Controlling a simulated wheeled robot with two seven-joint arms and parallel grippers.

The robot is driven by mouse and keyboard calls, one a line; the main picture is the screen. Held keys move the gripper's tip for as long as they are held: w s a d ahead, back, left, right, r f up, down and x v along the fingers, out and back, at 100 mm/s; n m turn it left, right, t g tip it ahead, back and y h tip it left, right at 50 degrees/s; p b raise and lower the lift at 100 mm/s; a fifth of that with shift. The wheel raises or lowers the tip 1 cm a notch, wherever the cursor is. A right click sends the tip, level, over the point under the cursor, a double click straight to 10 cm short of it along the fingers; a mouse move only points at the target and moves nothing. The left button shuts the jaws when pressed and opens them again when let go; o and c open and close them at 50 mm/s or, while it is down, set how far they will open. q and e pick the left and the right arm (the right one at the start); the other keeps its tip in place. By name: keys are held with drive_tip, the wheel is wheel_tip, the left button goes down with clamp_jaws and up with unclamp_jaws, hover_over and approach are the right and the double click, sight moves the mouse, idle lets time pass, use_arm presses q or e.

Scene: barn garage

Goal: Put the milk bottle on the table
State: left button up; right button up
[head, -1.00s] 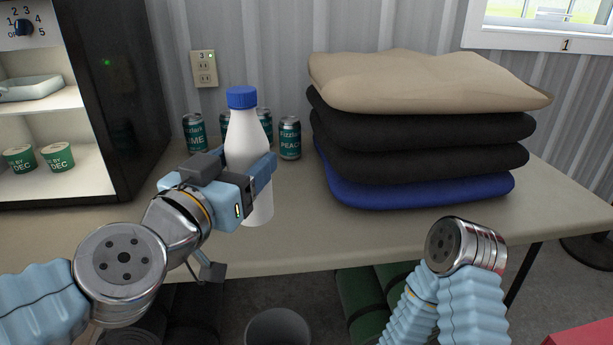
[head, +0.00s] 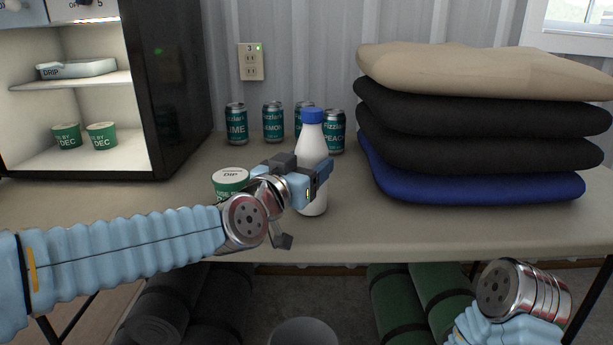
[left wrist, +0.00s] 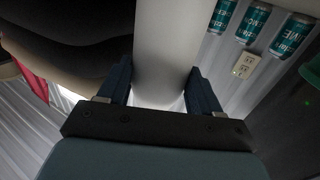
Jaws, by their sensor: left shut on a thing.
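The milk bottle (head: 313,150) is white with a blue cap and stands upright over the table (head: 420,225), toward its front half. My left gripper (head: 318,180) is shut around the bottle's body from the left. The left wrist view shows the white bottle (left wrist: 162,45) between the two dark blue fingers (left wrist: 160,85). The bottle's base shows below the fingers. I cannot tell whether it touches the tabletop. In the head view, only my right arm's wrist shows at the lower right; its gripper is out of view.
A green-and-white dip tub (head: 231,182) is beside my left wrist. A stack of folded cushions (head: 480,125) fills the right side. An open fridge (head: 160,90) stands at the left. Tabletop in front of the cushions is clear.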

use_arm(q)
drive_tip(key=shift+f, duration=0.15)
drive_tip(key=o, duration=0.9)
drive_tip(key=shift+f, duration=0.15)
drive_tip(key=o, duration=0.5)
drive_tip(key=v, duration=1.2)
drive_tip(key=shift+p, duration=0.4)
